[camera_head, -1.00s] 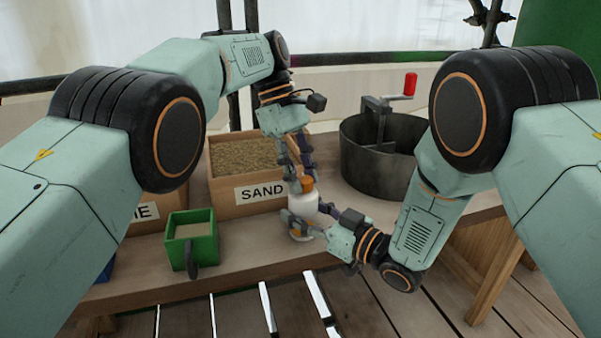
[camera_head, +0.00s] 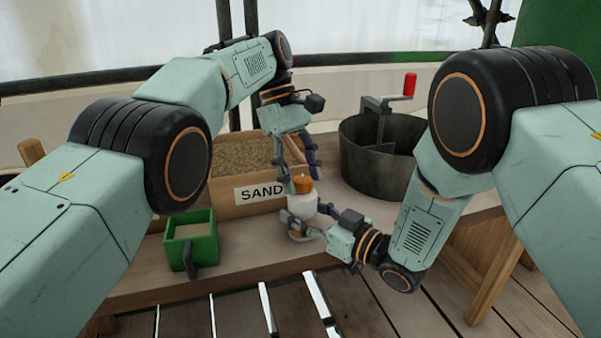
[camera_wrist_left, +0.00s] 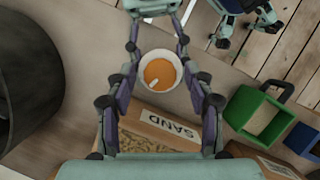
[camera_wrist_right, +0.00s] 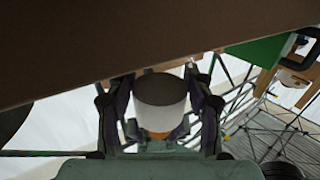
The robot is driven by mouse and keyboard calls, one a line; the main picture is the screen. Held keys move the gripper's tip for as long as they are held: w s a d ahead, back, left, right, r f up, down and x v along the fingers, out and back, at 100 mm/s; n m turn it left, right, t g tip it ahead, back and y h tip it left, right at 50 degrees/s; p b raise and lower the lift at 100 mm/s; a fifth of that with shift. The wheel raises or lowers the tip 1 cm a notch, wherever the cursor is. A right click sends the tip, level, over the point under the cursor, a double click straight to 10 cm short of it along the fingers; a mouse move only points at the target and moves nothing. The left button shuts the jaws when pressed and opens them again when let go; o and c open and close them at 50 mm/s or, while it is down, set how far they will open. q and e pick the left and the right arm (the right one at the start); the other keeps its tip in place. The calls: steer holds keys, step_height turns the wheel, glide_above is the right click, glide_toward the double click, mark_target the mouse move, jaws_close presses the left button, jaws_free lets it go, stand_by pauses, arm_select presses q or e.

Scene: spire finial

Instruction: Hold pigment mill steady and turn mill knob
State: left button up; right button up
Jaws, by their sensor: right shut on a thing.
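The pigment mill is a small white cylinder (camera_head: 302,205) with an orange knob (camera_head: 303,184) on top, near the bench's front edge. My right gripper (camera_head: 305,228) is shut around its white body from the front right. The right wrist view shows the body (camera_wrist_right: 160,100) between both fingers, its grey end face visible. My left gripper (camera_head: 298,160) points down over the knob, open, with its fingertips at or just above knob height. In the left wrist view the knob (camera_wrist_left: 159,72), with a pale mark, lies between the spread fingers. Whether the mill touches the bench is unclear.
A cardboard box labelled SAND (camera_head: 228,197) stands behind left of the mill. A green bin (camera_head: 205,240) is at the left on the bench (camera_head: 250,262). A dark round pot (camera_head: 365,165) with a red-handled crank (camera_head: 409,85) stands behind right.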

arm_select(q)
steer(key=shift+n+h, duration=0.3)
steer(key=shift+n, duration=0.5)
